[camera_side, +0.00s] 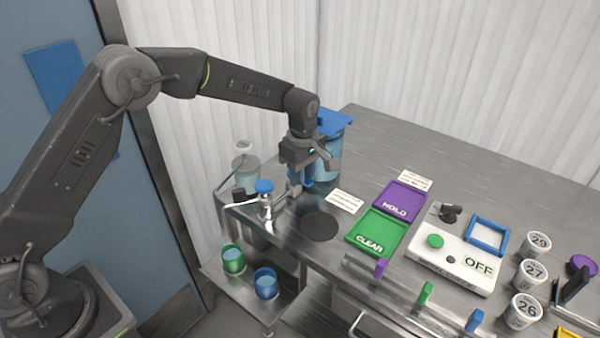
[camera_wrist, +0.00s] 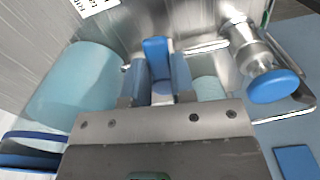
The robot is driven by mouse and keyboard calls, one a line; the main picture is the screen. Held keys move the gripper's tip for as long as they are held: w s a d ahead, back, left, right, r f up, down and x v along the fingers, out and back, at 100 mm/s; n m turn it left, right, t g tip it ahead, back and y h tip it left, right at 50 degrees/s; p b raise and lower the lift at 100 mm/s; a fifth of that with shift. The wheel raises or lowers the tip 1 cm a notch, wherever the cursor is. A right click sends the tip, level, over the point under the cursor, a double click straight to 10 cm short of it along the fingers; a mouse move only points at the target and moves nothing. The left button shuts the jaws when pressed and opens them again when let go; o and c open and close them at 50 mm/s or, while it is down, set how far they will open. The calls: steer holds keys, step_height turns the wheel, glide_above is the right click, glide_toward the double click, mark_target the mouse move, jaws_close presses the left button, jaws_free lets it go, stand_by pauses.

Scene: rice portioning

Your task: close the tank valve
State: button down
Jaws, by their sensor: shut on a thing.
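The tank (camera_side: 329,160) is a translucent light-blue container with a blue lid, at the back left of the steel bench. It also shows at the left of the wrist view (camera_wrist: 82,85). My gripper (camera_side: 302,178) is low in front of the tank, pointing down. In the wrist view my gripper (camera_wrist: 157,85) is shut on the blue valve handle (camera_wrist: 156,48), which sticks up between the fingers. The valve body is mostly hidden by the gripper, and I cannot tell how far the handle is turned.
A metal tap with a blue knob (camera_side: 264,187) stands close by at the bench's left end. Cups (camera_side: 266,283) stand on the lower shelf.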

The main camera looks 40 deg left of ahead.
steer(key=shift+w+n, duration=0.15)
steer(key=shift+n, duration=0.45)
steer(key=c, duration=1)
jaws_free()
steer(key=shift+o, duration=0.2)
step_height(320, 180, up, 14)
